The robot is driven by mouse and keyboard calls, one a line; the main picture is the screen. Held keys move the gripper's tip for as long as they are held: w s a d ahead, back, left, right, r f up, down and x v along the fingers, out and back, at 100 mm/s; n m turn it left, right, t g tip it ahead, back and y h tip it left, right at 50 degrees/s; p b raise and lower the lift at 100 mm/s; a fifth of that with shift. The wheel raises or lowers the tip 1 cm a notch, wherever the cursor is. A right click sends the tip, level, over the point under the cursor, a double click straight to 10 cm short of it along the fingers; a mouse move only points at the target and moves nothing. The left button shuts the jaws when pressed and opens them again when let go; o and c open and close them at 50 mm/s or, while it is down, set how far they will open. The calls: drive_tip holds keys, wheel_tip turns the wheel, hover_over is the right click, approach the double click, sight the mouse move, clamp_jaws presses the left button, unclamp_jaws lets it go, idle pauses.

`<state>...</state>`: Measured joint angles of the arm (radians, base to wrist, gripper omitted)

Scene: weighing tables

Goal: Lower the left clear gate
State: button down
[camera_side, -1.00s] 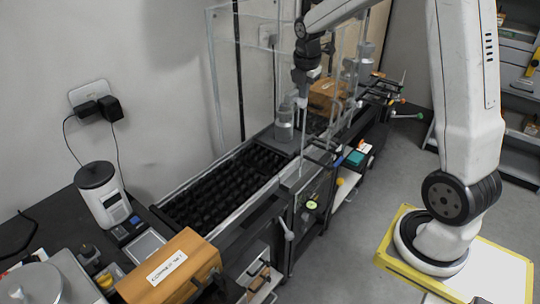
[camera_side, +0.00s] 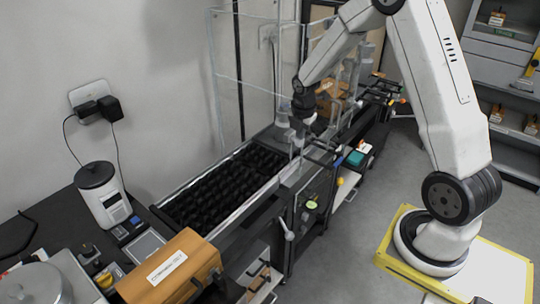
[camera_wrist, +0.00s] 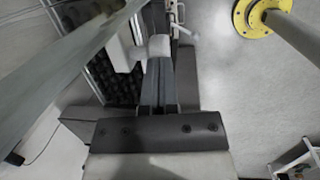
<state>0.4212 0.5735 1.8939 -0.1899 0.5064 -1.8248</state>
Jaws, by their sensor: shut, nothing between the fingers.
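Clear upright panels stand along the dark bed. The left clear panel (camera_side: 225,110) is tall and rises beside the wall at the bed's far-left side. More clear panels stand to its right around my arm; which one is the gate is hard to tell. My gripper (camera_side: 298,138) is low among the panels, above the right end of the dark bed. In the wrist view my gripper (camera_wrist: 158,66) is shut, with its narrow fingers together. Its tips are at a pale rounded knob (camera_wrist: 159,46) joined to a pale block; I cannot tell whether they touch.
The dark bed (camera_side: 225,187) has a pale metal rim. A tan box (camera_side: 175,268) and a white canister (camera_side: 101,193) stand at the left. A brown box sits behind my gripper. Clear floor (camera_side: 360,225) lies between the bench and my yellow-edged base.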

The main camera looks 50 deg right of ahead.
wheel_tip(320, 180, down, 8)
drive_tip(key=shift+f, duration=0.25)
drive_tip(key=shift+r, duration=0.1)
idle(0.4)
wheel_tip(320, 180, up, 14)
drive_tip(key=s+a, duration=0.1)
drive_tip(key=a, duration=0.1)
drive_tip(key=shift+s, duration=0.35)
idle(0.5)
drive_tip(key=shift+a+r, duration=0.1)
drive_tip(key=shift+a, duration=0.1)
drive_tip(key=s+a+m+y, duration=0.1)
drive_tip(key=s+a+m, duration=0.5)
drive_tip(key=a+m, duration=0.3)
drive_tip(key=s+a+f+m+t, duration=0.1)
drive_tip(key=s+a+m, duration=0.4)
drive_tip(key=a+m, duration=0.3)
drive_tip(key=shift+s+a+f+m+y, duration=0.15)
drive_tip(key=shift+s+a+m+y, duration=0.25)
drive_tip(key=shift+a, duration=0.1)
drive_tip(key=shift+w, duration=0.1)
